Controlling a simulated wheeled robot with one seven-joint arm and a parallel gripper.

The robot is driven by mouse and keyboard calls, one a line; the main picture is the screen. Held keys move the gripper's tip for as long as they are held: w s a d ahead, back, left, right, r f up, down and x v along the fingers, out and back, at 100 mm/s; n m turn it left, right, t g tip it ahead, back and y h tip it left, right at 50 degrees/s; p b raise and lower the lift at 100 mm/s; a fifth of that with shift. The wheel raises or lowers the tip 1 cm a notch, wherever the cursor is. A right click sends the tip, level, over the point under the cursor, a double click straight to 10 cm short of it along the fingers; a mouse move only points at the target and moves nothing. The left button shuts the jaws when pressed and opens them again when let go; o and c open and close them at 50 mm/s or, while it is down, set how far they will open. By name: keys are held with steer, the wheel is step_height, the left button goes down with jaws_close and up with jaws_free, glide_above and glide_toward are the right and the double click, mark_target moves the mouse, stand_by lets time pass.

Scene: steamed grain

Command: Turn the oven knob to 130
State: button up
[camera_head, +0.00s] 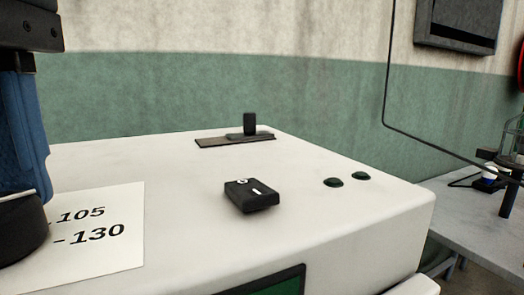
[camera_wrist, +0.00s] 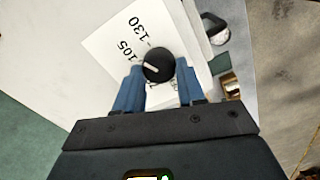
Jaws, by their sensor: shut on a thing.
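The oven knob (camera_wrist: 160,62) is a round black dial with a short white pointer line, seen from above in the wrist view. It sits at the edge of a white label sheet (camera_wrist: 105,40) printed with 105 and 130. The pointer lies on the side of the knob facing the numbers; I cannot tell exactly which mark it meets. My gripper (camera_wrist: 158,76) has its two blue fingers shut on the knob, one on each side. In the head view the knob (camera_head: 22,232) is at the lower left under my blue fingers, and the label (camera_head: 100,255) shows beside it.
A small black box (camera_head: 252,196) lies on the white oven top (camera_head: 170,170). Two dark round buttons (camera_head: 334,182) are to its right. A black upright piece (camera_head: 249,124) stands on a flat plate behind. A grey table (camera_head: 475,230) is at the right.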

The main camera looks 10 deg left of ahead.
steer(key=m, duration=0.4)
steer(key=shift+w+m, duration=0.15)
steer(key=shift+m, duration=0.55)
steer(key=o, duration=1)
steer(key=shift+o, duration=0.2)
steer(key=shift+r, duration=3.9)
